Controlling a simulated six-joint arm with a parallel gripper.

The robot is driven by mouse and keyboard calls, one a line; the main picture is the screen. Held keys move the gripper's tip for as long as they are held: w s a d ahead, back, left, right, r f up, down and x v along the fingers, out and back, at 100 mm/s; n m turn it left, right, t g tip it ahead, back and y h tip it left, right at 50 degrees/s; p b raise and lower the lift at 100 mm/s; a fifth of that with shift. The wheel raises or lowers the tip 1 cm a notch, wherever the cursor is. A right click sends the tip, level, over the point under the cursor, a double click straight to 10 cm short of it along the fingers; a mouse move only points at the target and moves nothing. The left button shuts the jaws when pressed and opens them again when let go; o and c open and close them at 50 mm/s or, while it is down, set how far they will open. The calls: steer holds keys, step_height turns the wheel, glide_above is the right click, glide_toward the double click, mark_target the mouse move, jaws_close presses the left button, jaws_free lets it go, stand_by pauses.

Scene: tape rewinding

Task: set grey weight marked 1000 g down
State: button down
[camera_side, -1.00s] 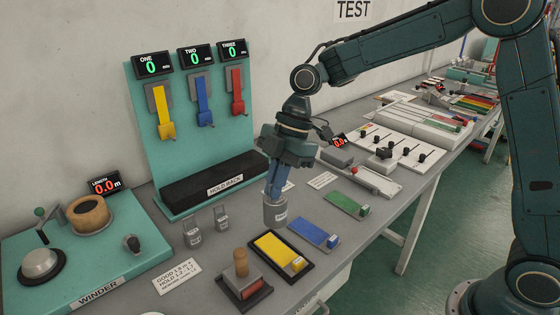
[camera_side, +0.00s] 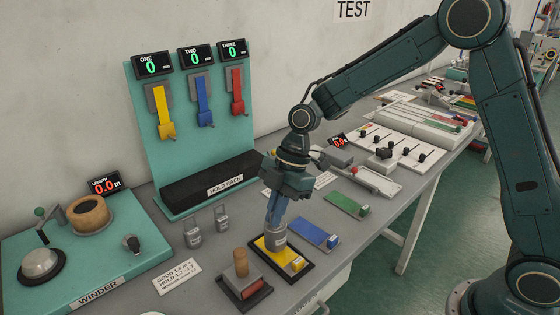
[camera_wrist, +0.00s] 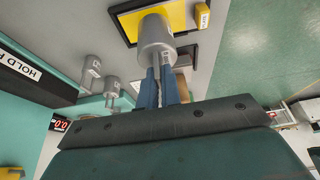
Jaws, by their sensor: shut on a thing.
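The grey weight (camera_side: 276,239) is a short cylinder with a small pale label, too small to read. My gripper (camera_side: 275,212) is shut on its top and points down, with the weight upright. In the side view the weight is over the yellow tape piece (camera_side: 270,254) on its black-edged plate. In the wrist view the weight (camera_wrist: 156,42) hangs at the ends of the blue fingers (camera_wrist: 158,88), in front of the yellow piece (camera_wrist: 180,14). I cannot tell whether its base touches the yellow piece.
Two smaller grey weights (camera_side: 192,235) with wire handles stand to the left. A block with a wooden knob (camera_side: 241,264) sits near the front edge. The blue piece (camera_side: 317,234) and green piece (camera_side: 346,205) lie to the right. The hold rack (camera_side: 213,184) is behind.

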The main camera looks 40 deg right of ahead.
steer(key=shift+f, duration=0.55)
steer(key=shift+f, duration=0.15)
steer(key=c, duration=1.6)
jaws_free()
steer(key=v, duration=1.2)
